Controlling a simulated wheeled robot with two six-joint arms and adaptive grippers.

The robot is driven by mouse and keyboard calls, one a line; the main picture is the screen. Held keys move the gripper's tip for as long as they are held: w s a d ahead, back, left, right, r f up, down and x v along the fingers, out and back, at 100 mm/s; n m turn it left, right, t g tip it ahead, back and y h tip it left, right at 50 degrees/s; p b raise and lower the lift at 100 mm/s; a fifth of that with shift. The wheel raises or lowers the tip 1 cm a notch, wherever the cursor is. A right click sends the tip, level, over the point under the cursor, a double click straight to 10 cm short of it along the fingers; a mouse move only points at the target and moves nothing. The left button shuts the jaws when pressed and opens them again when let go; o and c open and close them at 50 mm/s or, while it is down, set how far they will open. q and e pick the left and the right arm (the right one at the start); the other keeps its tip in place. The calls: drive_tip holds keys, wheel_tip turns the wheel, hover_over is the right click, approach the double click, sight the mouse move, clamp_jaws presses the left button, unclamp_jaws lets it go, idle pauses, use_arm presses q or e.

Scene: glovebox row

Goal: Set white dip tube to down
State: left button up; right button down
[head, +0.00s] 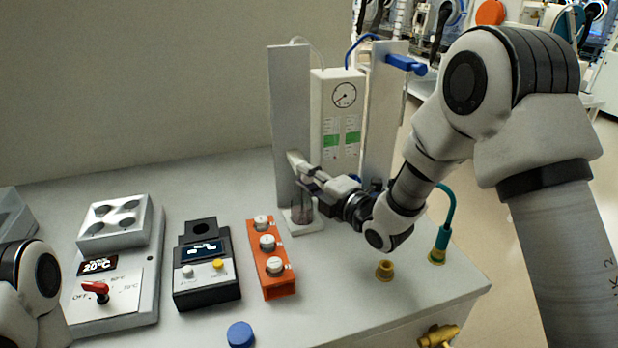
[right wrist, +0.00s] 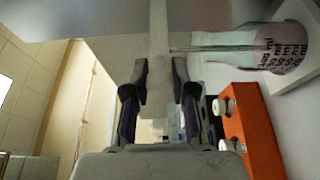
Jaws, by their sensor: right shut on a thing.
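The white dip tube's handle (head: 297,159) sits low on the left upright plate (head: 290,110). My right gripper (head: 312,182) is at this handle, shut on it. In the right wrist view, the two fingers (right wrist: 159,78) close around the pale handle bar (right wrist: 158,36). A thin tube (right wrist: 205,48) runs beside the bar into the mouth of a clear vessel (right wrist: 287,48). This vessel (head: 302,212) stands at the foot of the left plate, partly hidden by my gripper. The tube's lower end is hard to make out. My left gripper is out of view.
A blue handle (head: 405,63) sits high on the right upright plate (head: 385,110). A white gauge box (head: 342,120) stands between the plates. Yellow ports (head: 385,268) are right.

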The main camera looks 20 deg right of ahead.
drive_tip(key=c, duration=1.2)
unclamp_jaws()
drive_tip(key=shift+o, duration=1.3)
drive_tip(key=shift+a, duration=0.2)
drive_tip(key=shift+d, duration=0.1)
drive_tip(key=shift+s+d, duration=0.15)
drive_tip(key=shift+s, duration=0.1)
drive_tip(key=v, duration=1.1)
drive_tip(key=shift+s, duration=0.25)
